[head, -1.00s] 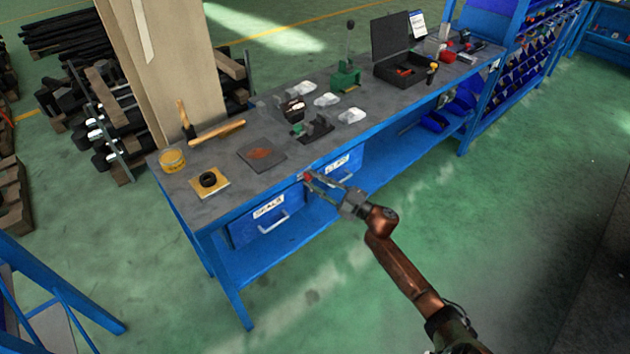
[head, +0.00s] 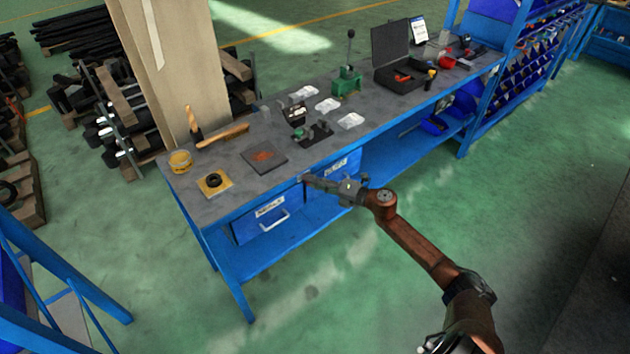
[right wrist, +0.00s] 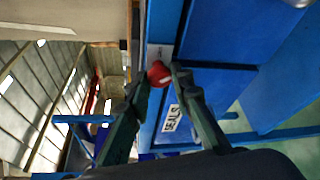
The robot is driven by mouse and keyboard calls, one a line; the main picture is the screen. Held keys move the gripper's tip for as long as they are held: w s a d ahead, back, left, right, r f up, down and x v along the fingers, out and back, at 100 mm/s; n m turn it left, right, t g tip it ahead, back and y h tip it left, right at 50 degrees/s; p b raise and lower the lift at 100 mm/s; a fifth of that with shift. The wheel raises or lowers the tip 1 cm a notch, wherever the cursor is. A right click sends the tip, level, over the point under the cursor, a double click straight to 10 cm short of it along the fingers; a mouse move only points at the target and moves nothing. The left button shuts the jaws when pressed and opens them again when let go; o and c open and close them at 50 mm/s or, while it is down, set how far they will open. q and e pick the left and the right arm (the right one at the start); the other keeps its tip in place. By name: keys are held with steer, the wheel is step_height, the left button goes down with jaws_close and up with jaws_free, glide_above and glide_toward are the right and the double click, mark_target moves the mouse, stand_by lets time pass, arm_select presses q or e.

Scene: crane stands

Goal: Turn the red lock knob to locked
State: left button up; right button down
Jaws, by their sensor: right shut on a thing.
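The red lock knob (right wrist: 158,75) sits on the blue front of the workbench, beside the drawer labelled SEALS (right wrist: 171,124) in the right wrist view. My right gripper (right wrist: 157,84) is shut on the knob, with one finger on each side of it. In the head view, my right gripper (head: 308,180) reaches the bench's front edge between the two drawers, and it hides the knob there. The knob's exact angle cannot be told. My left gripper is not in view.
The SEALS drawer (head: 262,223) has a bar handle just left of my gripper. The grey benchtop (head: 225,163) holds a brown plate (head: 264,158), a yellow tin (head: 181,161), a green press (head: 347,82) and a black case (head: 405,75). The green floor in front is clear.

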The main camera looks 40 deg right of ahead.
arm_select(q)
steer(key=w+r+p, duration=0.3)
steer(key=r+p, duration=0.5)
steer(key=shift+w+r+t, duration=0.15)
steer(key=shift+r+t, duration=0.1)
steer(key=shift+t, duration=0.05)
arm_select(e)
steer(key=shift+a+r+n+g+h, duration=0.1)
steer(key=shift+n+g+h, duration=0.25)
steer(key=shift+n+h, duration=0.95)
steer(key=shift+a+r+n+g+h, duration=0.1)
steer(key=shift+n+g+h, duration=0.4)
steer(key=shift+n, duration=1.4)
steer(key=shift+f, duration=0.1)
steer(key=c, duration=1.7)
jaws_free()
steer(key=shift+c, duration=0.2)
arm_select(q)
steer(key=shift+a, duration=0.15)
arm_select(e)
steer(key=shift+s, duration=0.1)
